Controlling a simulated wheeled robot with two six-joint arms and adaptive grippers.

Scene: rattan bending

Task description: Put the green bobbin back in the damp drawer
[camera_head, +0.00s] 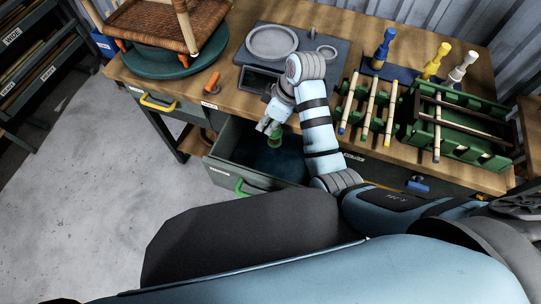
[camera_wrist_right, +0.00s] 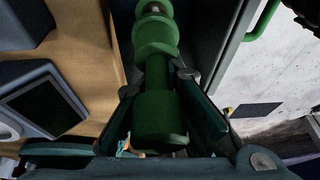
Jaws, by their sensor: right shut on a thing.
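The green bobbin (camera_head: 276,139) hangs from my right gripper (camera_head: 271,126) in the head view. In the right wrist view the bobbin (camera_wrist_right: 157,72) is clasped between the two fingers of the gripper (camera_wrist_right: 156,80). The gripper is shut on it. The open drawer with a green handle (camera_head: 244,188) is pulled out below the table edge, and its front (camera_head: 220,172) bears a label too small to read. The bobbin is over the drawer's dark bluish inside, apparently above its floor; the exact height is unclear. My left gripper is not in view.
Blue (camera_head: 383,48), yellow (camera_head: 435,62) and white (camera_head: 462,68) bobbins stand at the back right. A green rack (camera_head: 470,135) with rods is at the right. A yellow-handled drawer (camera_head: 158,103) is shut.

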